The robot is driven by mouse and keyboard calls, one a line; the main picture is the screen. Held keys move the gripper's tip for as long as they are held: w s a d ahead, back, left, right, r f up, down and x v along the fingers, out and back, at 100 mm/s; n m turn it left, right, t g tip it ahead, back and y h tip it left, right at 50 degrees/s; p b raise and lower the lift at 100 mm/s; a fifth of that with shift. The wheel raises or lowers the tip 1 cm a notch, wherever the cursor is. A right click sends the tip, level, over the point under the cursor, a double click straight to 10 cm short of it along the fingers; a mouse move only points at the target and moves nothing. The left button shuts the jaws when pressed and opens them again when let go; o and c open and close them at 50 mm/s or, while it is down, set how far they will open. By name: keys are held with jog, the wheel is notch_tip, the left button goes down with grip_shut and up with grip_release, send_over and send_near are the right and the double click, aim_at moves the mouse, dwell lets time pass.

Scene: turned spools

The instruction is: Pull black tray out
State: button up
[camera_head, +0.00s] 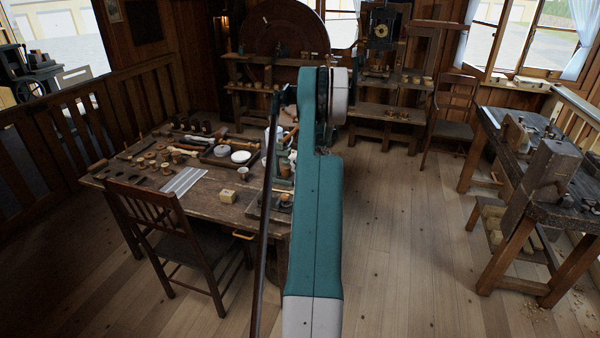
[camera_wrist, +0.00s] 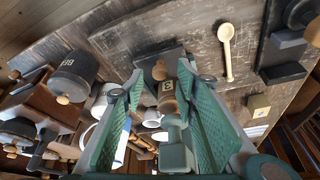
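My gripper (camera_wrist: 160,84) is open in the wrist view, its two green-padded fingers spread wide. The wrist view shows a dark tray-like piece (camera_wrist: 268,58) with dark blocks at the right, apart from the fingers. I cannot tell whether these are the same thing. My arm hides most of my gripper in the head view.
The crowded wooden table (camera_head: 215,205) holds cups, tools and small wooden pieces. A chair (camera_head: 165,230) stands against its front. A wooden spoon (camera_wrist: 227,50) and a dark labelled pot (camera_wrist: 75,75) show in the wrist view. Another workbench (camera_head: 540,170) stands right, with open floor between.

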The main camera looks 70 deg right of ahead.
jog(key=shift+x, duration=1.3)
jog(key=shift+s, duration=0.1)
grip_shut()
